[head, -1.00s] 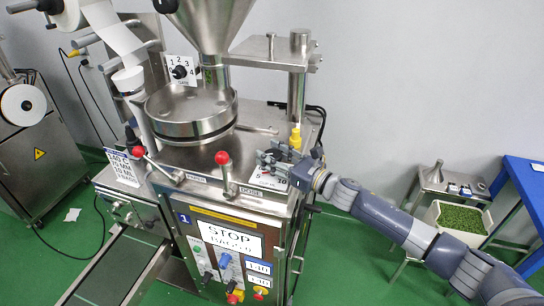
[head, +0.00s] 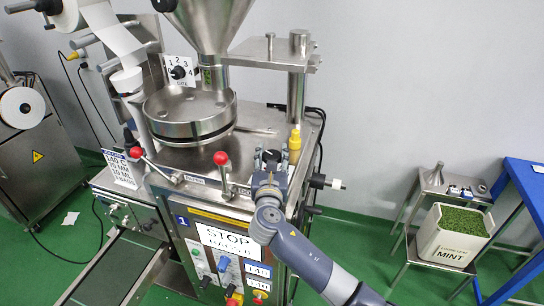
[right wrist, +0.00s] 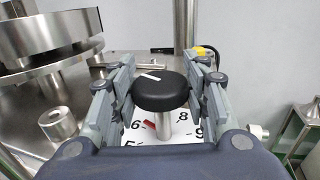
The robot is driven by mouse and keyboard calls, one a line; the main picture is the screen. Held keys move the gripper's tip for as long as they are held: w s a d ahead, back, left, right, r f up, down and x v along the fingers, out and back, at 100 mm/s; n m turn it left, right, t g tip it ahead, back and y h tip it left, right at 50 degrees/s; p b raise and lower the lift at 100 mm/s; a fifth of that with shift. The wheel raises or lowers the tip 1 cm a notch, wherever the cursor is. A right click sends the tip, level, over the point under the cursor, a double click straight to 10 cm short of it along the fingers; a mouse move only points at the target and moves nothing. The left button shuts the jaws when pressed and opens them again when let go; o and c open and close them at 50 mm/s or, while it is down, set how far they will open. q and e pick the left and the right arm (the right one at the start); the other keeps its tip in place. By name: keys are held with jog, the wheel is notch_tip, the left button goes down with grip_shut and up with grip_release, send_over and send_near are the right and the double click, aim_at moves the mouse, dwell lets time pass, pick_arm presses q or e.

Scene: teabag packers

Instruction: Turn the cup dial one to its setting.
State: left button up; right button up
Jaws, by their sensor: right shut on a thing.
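The dial is a round black knob (right wrist: 161,90) with a white line on top, on a metal stem at the machine's front right corner. A white number plate (right wrist: 133,130) with a red pointer (right wrist: 150,125) lies under it. Figures 6, 8 and 9 show; the rest is partly hidden by my gripper. My right gripper (head: 270,158) reaches in from the front and is shut on the knob, one finger on each side. In the head view the gripper covers most of the plate. My left gripper is not in view.
Two red-knobbed levers (head: 221,158) stand left of my gripper. A round metal pan (head: 188,125) is behind left. A mint bin (head: 448,238) stands apart at the right.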

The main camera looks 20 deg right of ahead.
aim_at(272, 154)
jog(key=m+g+h+b, duration=0.1)
jog(key=m+g+h, duration=0.1)
jog(key=h, duration=0.2)
jog(key=shift+a+f+m, duration=0.1)
jog(key=shift+m, duration=0.3)
jog(key=shift+m+g+h+b, duration=1.15)
jog(key=shift+m+g+h, duration=0.65)
jog(key=shift+g+h, duration=0.3)
jog(key=o, duration=1.1)
notch_tip(272, 154, up, 10)
jog(key=shift+r, duration=0.1)
jog(key=shift+c, duration=0.4)
